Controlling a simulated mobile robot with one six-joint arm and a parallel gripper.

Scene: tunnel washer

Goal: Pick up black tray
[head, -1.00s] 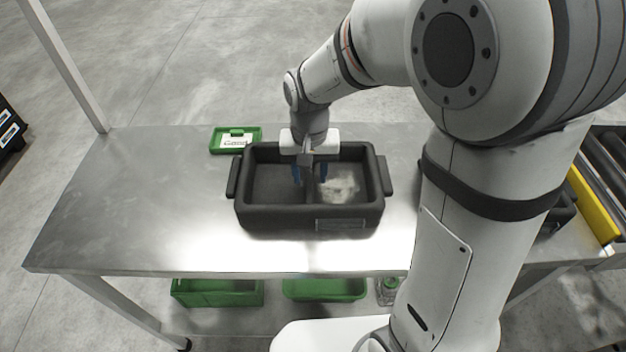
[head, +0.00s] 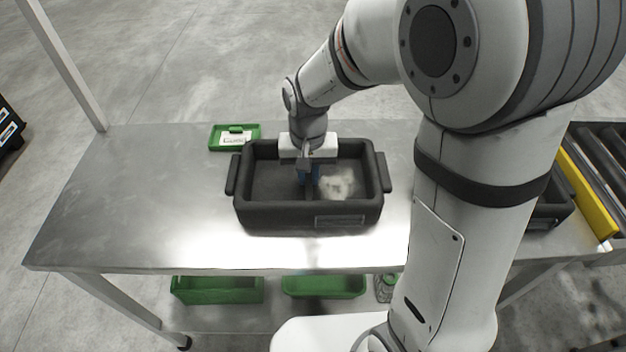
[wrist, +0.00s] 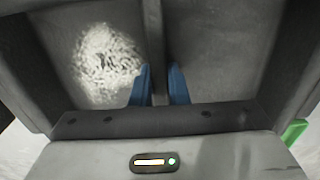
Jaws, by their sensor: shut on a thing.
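The black tray (head: 262,213) sits on the metal table in the head view, with a handle on each side and a divider (wrist: 153,50) across its middle. A pale, fluffy patch (head: 337,183) lies in its right compartment; in the wrist view this patch (wrist: 106,62) is on the left. The other compartment looks empty. My gripper (head: 307,182) points down into the tray at the middle. Its blue fingers (wrist: 160,88) are on either side of the divider in the wrist view, shut on it. The fingertips' exact contact is partly hidden in the head view.
The metal table (head: 120,200) is clear to the left. A green container with a label (head: 233,138) lies behind the tray. Green bins (head: 217,290) are below the table. A conveyor with a yellow edge (head: 587,193) and another dark tray (head: 548,212) are at the right.

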